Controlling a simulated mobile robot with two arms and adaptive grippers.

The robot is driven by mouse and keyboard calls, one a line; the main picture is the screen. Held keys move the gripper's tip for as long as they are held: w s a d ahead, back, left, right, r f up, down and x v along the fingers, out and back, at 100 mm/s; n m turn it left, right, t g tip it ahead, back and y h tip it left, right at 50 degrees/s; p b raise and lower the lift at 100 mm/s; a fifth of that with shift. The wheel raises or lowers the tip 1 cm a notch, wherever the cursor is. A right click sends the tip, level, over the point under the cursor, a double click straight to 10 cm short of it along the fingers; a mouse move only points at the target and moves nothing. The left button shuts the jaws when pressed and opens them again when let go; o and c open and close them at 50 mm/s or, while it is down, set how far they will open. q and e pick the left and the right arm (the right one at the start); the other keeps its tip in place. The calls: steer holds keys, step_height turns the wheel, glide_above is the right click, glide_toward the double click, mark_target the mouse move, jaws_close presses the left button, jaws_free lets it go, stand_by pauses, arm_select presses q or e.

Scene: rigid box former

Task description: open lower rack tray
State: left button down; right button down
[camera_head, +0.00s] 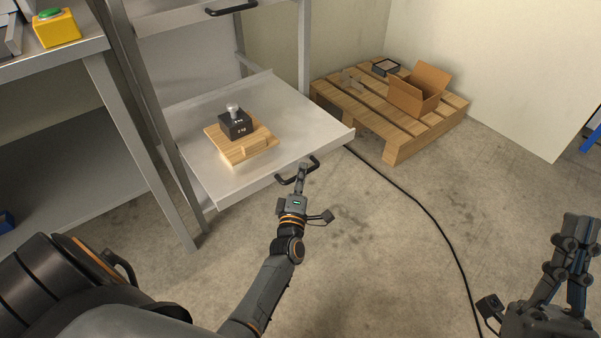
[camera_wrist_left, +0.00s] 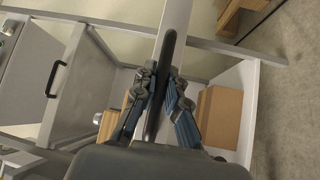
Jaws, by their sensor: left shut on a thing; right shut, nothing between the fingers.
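The lower rack tray (camera_head: 185,125) is a grey metal shelf that stands out from the rack's front in the head view. Its black bar handle (camera_head: 313,162) is on the front edge. My left gripper (camera_head: 301,170) is shut on that handle. In the left wrist view the dark handle (camera_wrist_left: 168,50) runs between the fingers of the left gripper (camera_wrist_left: 161,75). On the tray lie a wooden board (camera_head: 250,152) and a dark weight block (camera_head: 235,127) with a silver knob. My right gripper (camera_head: 580,220) is shut and empty at the right, away from the rack.
An upper tray has a black handle (camera_head: 231,9). A wooden pallet (camera_head: 400,143) with an open cardboard box (camera_head: 418,91) stands to the right. A black cable (camera_head: 425,208) crosses the floor. A bench with a green button on a yellow box (camera_head: 57,30) is at left.

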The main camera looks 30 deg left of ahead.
arm_select(q)
steer(key=c, duration=1.4)
jaws_free()
steer(key=shift+o, duration=0.2)
steer(key=v, duration=1.2)
